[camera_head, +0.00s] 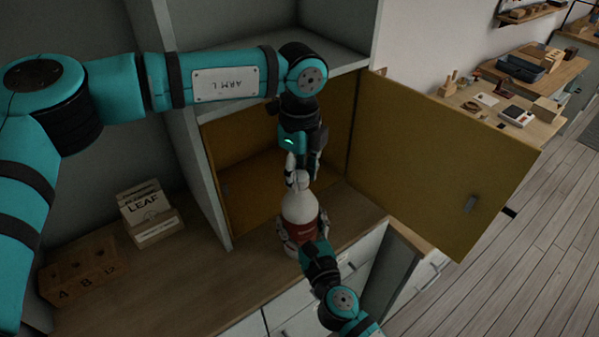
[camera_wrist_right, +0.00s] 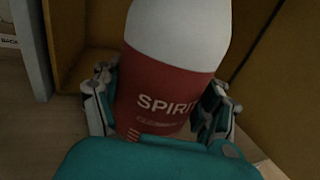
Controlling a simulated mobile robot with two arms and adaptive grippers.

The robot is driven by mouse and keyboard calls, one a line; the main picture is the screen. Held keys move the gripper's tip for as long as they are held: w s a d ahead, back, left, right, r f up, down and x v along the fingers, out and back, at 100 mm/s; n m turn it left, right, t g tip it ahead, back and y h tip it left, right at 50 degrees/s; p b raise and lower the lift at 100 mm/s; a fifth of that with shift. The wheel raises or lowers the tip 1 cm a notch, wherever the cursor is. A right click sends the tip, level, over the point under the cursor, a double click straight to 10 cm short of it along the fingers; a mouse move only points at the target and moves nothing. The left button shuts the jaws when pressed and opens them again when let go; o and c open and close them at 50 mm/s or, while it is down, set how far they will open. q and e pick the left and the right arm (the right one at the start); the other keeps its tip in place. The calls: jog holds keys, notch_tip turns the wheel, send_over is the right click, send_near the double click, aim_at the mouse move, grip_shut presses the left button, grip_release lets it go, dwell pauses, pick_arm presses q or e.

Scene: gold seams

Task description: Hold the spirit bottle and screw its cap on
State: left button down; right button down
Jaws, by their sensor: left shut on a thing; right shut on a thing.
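The white spirit bottle (camera_head: 300,209) with a red label stands upright on the wooden counter in front of the open cupboard. In the right wrist view the bottle (camera_wrist_right: 172,85) shows its label reading "SPIRIT". My right gripper (camera_head: 303,236) is shut on the bottle's lower body, with a finger on either side of it (camera_wrist_right: 158,105). My left gripper (camera_head: 300,172) comes down from above and is shut at the bottle's top. A pale cap (camera_head: 300,179) shows between its fingers, at or just over the neck. Whether the cap is seated on the thread cannot be told.
The yellow cupboard door (camera_head: 440,160) stands open to the right. A box marked LEAF (camera_head: 147,207) and a wooden block with numbered holes (camera_head: 82,272) are on the counter at left. Drawers (camera_head: 305,312) are below. A workbench (camera_head: 505,115) stands farther off.

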pick_arm(q)
jog(key=m, duration=0.5)
jog(key=shift+m, duration=0.3)
jog(key=m, duration=1.5)
jog(key=shift+d, duration=0.1)
jog(key=m, duration=2)
jog(key=shift+f, duration=0.1)
jog(key=c, duration=0.9)
grip_release()
jog(key=shift+o, duration=0.2)
